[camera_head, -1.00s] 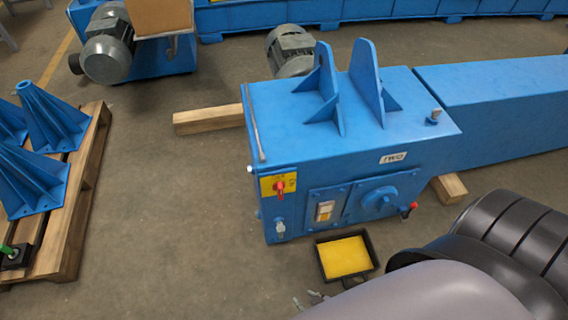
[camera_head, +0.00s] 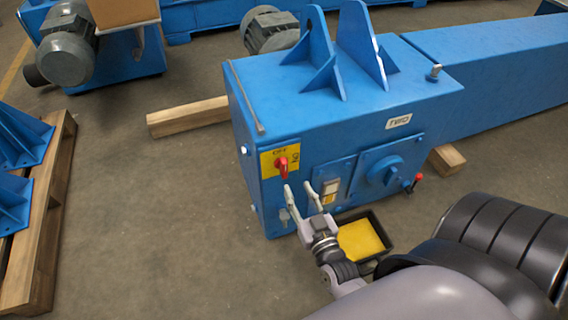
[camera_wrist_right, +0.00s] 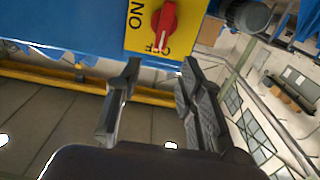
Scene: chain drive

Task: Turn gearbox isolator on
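The gearbox isolator is a red rotary knob (camera_head: 283,167) on a yellow plate (camera_head: 267,165) at the left end of the front face of the blue gearbox (camera_head: 340,110). In the wrist view the red knob (camera_wrist_right: 165,20) and its plate (camera_wrist_right: 138,38) are at the top; the white mark on the knob points to OFF, and ON is printed to the left. My right gripper (camera_head: 298,188) is open and empty, just below and in front of the knob, apart from it. Its spread fingers (camera_wrist_right: 160,68) point toward the plate in the wrist view. My left gripper is out of view.
A black tray with a yellow inside (camera_head: 360,241) lies on the floor under the front face. A red-tipped lever (camera_head: 418,178) sticks out at the lower right. A pallet (camera_head: 40,220) with blue brackets stands at the left. The floor between is clear.

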